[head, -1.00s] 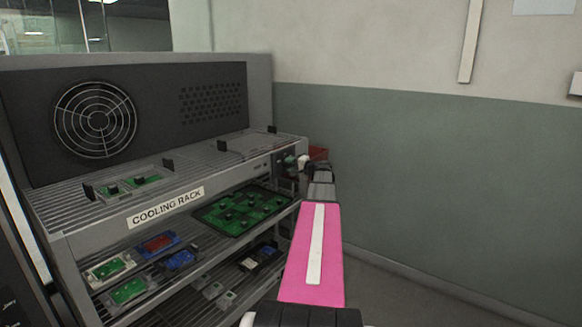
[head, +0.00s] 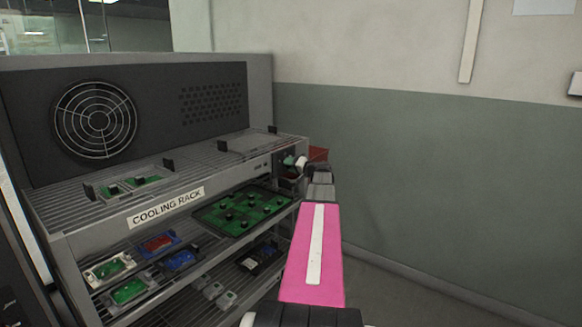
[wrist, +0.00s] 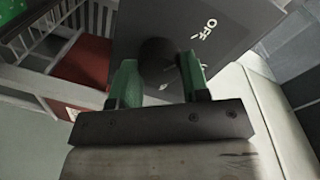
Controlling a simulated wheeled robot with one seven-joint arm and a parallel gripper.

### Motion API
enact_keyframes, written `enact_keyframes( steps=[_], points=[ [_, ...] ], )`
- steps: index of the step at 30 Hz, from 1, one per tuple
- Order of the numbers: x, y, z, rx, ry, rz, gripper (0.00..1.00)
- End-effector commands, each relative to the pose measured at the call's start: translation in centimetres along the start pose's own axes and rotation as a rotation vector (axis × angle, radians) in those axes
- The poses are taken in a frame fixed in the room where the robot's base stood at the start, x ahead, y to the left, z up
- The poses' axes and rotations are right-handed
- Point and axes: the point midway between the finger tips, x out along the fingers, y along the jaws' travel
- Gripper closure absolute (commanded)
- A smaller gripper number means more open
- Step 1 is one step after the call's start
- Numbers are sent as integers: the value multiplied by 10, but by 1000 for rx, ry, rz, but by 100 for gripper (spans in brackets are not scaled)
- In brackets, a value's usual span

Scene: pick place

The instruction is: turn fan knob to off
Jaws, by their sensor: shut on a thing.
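The fan knob (wrist: 157,57) is dark and round on a grey panel of the cooling rack (head: 165,208). White "OFF" lettering and a small mark show beside it in the wrist view. My gripper (wrist: 158,78) has green fingers on either side of the knob and is shut on it. The lower part of the knob is hidden by the fingers. In the head view my gripper (head: 290,161) is small at the rack's right end, partly hidden by my arm, and the knob cannot be made out there.
The rack's shelves hold a large green circuit board (head: 242,210) and several small boards. A round fan grille (head: 95,120) is in the rack's back panel. A red bin (head: 318,154) stands behind my gripper. A green and white wall is at the right.

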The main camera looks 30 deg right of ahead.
Motion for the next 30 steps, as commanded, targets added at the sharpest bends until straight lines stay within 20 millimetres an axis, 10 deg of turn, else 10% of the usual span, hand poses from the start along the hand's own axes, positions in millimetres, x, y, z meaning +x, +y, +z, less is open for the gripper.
enact_keyframes(
  steps=[8, 9, 11, 22, 30],
  points=[
    [0, 1, 2, -4, -4, 4, 81],
    [0, 1, 2, -3, -4, 3, 51],
    [0, 1, 2, -3, -3, 3, 32],
    [-5, 0, 1, -1, -1, 2, 32],
    [-48, 0, 1, -1, 1, 3, 32]
  ],
)
